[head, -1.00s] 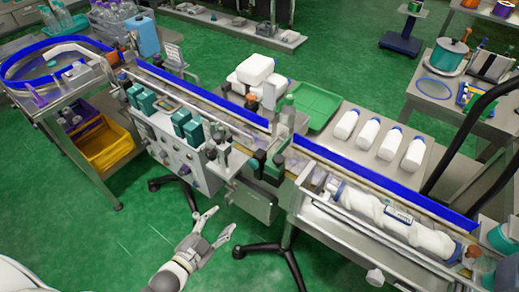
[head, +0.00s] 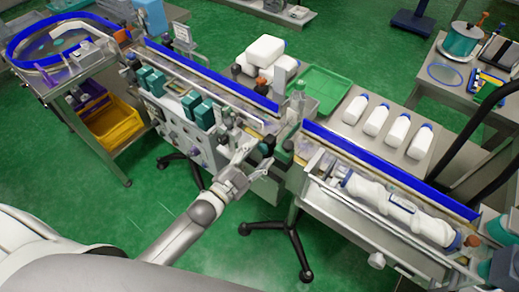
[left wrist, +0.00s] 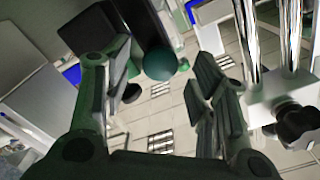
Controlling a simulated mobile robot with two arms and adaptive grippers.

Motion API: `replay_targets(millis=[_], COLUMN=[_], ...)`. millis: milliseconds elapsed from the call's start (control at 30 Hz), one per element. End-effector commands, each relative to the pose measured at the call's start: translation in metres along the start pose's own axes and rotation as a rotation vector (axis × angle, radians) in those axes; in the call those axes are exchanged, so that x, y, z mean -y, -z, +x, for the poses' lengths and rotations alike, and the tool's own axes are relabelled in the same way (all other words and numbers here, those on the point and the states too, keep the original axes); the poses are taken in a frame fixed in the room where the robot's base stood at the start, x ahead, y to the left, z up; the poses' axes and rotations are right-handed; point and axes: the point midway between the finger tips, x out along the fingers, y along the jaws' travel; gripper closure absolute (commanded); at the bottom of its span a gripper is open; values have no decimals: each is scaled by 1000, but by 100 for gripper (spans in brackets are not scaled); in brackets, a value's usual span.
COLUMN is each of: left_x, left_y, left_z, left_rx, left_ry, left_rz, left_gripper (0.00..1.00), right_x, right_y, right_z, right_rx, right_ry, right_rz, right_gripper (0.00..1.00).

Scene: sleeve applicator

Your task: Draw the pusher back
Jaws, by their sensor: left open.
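My left gripper (head: 250,158) is open and reaches up to the front side of the machine, near its middle. In the left wrist view, the open fingers of the left gripper (left wrist: 158,72) stand on either side of a dark bar with a round, dark green knob (left wrist: 160,64). The knob shows between the fingers, and I see no contact. I take this bar and knob to be the pusher, but cannot be sure. In the head view a small dark knob (head: 267,144) is close by the fingertips. My right gripper is not in view.
Several white bottles (head: 376,119) and a green tray (head: 321,91) are behind. Bright rods (left wrist: 270,40) pass right of the fingers. A black-footed stand (head: 291,228) is below.

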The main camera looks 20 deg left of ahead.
Motion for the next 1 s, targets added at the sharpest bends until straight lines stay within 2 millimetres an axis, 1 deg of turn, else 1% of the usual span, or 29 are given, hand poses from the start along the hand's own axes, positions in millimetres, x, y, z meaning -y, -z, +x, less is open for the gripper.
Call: replay_targets(millis=[33,167,467,567,800,900,1000], left_x=[1,0,0,0,0,0,0], left_y=[1,0,0,0,0,0,0], left_z=[5,13,15,14,14,14,14], left_rx=[-1,0,0,0,0,0,0], left_ry=[1,0,0,0,0,0,0], left_rz=[-1,-1,-1,-1,-1,-1,-1], left_gripper=[47,47,47,58,88,100,100], right_x=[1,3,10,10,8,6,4], right_y=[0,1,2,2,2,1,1], right_z=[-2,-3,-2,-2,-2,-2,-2], right_rx=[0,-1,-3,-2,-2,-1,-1], right_ry=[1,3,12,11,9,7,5], right_rz=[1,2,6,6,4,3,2], right_gripper=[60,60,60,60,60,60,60])
